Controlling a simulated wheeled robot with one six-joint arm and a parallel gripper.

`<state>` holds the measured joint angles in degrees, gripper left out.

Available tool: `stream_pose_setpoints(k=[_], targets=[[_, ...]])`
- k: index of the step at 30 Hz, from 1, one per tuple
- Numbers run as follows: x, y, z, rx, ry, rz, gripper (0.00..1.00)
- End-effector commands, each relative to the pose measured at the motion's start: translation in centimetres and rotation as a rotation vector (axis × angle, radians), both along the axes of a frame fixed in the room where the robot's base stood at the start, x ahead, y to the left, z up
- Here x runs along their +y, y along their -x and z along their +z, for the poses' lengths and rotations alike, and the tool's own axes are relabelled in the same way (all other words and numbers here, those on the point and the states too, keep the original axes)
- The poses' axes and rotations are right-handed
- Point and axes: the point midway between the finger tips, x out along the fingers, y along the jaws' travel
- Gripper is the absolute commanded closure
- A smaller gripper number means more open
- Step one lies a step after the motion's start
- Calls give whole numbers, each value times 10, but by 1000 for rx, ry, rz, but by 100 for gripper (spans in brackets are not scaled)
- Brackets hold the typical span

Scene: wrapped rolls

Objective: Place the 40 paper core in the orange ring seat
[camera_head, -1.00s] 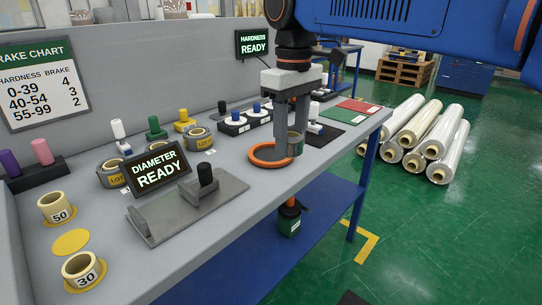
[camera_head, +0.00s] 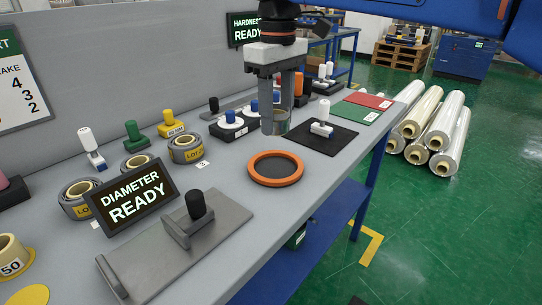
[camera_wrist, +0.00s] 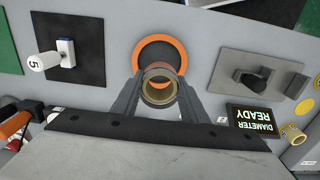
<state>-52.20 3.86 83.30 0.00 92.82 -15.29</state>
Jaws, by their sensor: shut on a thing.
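My gripper (camera_head: 284,118) is shut on a small paper core (camera_head: 283,124), held upright above the bench; its number cannot be read. In the wrist view the tan-rimmed core (camera_wrist: 160,70) sits between my two fingers, with an open hollow top. The orange ring seat (camera_head: 251,174) lies flat on the bench, empty with a dark middle. In the head view it shows in front of and below my gripper. In the wrist view the ring (camera_wrist: 160,39) shows beyond the core, which partly overlaps it and stands apart above it.
A grey fixture with a black knob (camera_head: 196,205) and a "DIAMETER READY" display (camera_head: 131,199) stand left of the ring. A black mat (camera_head: 318,140) holds a white-handled tool (camera_head: 323,115). The core marked 50 (camera_head: 10,257) stands at the left edge. Wrapped rolls (camera_head: 440,130) lie on the floor.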

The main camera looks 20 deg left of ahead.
Motion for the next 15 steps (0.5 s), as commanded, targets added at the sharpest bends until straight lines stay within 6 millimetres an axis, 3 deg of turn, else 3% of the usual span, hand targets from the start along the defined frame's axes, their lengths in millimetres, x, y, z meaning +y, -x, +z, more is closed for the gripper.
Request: stream_pose_setpoints(k=[9,15], targets=[[0,0,-45,0,1,0,83],[0,0,-59,0,0,0,83]])
